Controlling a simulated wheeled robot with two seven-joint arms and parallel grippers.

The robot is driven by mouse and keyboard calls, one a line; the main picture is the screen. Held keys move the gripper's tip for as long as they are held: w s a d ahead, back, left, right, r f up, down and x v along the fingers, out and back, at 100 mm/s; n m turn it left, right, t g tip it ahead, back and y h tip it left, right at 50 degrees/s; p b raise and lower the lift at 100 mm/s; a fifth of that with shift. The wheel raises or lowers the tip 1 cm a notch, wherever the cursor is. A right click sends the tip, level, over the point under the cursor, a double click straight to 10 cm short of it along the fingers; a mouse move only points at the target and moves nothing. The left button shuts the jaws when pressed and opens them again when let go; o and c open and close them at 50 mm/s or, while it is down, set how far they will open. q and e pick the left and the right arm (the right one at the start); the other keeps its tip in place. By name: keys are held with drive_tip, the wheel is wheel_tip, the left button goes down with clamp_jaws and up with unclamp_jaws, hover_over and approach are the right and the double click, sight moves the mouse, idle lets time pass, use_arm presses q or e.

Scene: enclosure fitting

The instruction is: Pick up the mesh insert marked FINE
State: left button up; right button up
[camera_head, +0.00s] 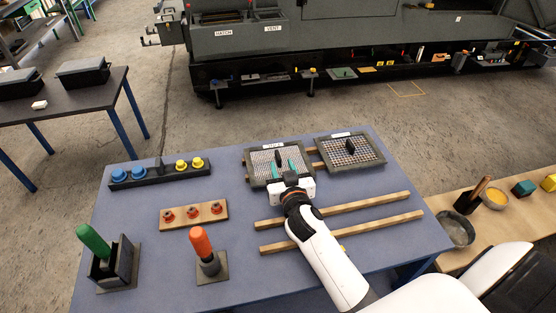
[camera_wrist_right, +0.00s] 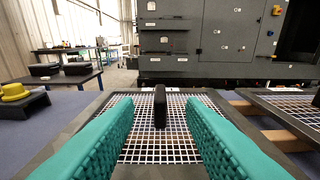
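Two dark-framed mesh inserts lie at the back right of the blue table. The left mesh insert (camera_head: 258,170) has a pale label on its far edge, too small to read surely; the right mesh insert (camera_head: 371,155) also has a label I cannot read. Each has a black upright handle at its middle. My right gripper (camera_head: 285,169) is open low over the left insert. In the right wrist view its teal fingers (camera_wrist_right: 160,115) stand on either side of the black handle (camera_wrist_right: 160,98), with a gap on both sides. My left gripper is not in view.
Wooden rails (camera_head: 340,208) lie right of centre. A black rack (camera_head: 146,182) with blue and yellow knobs, a wooden block (camera_head: 193,222) with red parts, an orange-handled tool (camera_head: 200,242) and a green-handled tool (camera_head: 93,240) stand on the left. A wooden bench (camera_head: 520,215) is at right.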

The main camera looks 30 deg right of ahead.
sight(280, 162)
drive_tip(key=shift+p+x, duration=0.55)
drive_tip(key=shift+x, duration=2.4)
drive_tip(key=shift+f, duration=0.1)
drive_tip(key=shift+c, duration=0.4)
clamp_jaws()
